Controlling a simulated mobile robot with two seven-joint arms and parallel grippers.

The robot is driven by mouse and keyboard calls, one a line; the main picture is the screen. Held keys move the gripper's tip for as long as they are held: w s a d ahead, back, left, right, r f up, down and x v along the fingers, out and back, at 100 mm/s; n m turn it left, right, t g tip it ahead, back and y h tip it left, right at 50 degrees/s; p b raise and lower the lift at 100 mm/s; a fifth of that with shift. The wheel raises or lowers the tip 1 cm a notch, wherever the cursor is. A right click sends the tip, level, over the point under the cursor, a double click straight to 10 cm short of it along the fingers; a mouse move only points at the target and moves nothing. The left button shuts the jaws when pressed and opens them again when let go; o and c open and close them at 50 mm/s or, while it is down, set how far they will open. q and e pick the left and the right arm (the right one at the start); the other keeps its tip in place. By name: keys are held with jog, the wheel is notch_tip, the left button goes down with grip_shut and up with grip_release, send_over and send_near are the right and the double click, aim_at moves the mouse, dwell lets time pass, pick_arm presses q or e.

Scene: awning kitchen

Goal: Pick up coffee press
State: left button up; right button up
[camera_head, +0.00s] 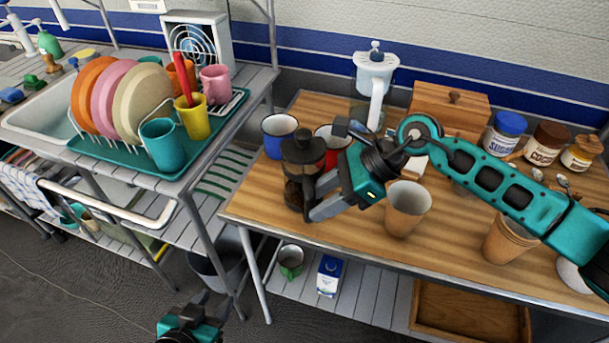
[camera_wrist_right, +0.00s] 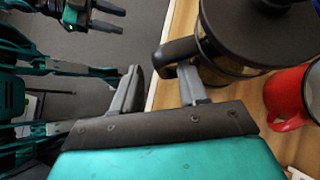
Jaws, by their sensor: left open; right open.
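The coffee press (camera_head: 301,155) has a black lid, a dark handle and a clear body with dark contents. It stands upright at the left end of the wooden table. My right gripper (camera_head: 312,205) is open beside its handle side. In the right wrist view the press (camera_wrist_right: 235,70) is at the top right, and its black handle (camera_wrist_right: 178,50) reaches toward the gap of my open right gripper (camera_wrist_right: 155,80). One finger overlaps the handle, but I cannot tell whether they touch. My left gripper (camera_head: 205,303) is open and empty, low over the floor; it also shows in the wrist view (camera_wrist_right: 112,18).
A blue mug (camera_head: 279,135) and a red mug (camera_head: 333,145) stand close to the press; the red one is also in the wrist view (camera_wrist_right: 287,98). A dish rack (camera_head: 205,140) stands on the left counter.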

aim_at(310, 208)
jog(key=x, duration=0.3)
jog(key=shift+a+f, duration=0.2)
jog(key=shift+f, duration=0.05)
grip_shut()
jog(key=shift+w+r, duration=0.1)
jog(key=shift+r, duration=0.1)
dwell(1.0)
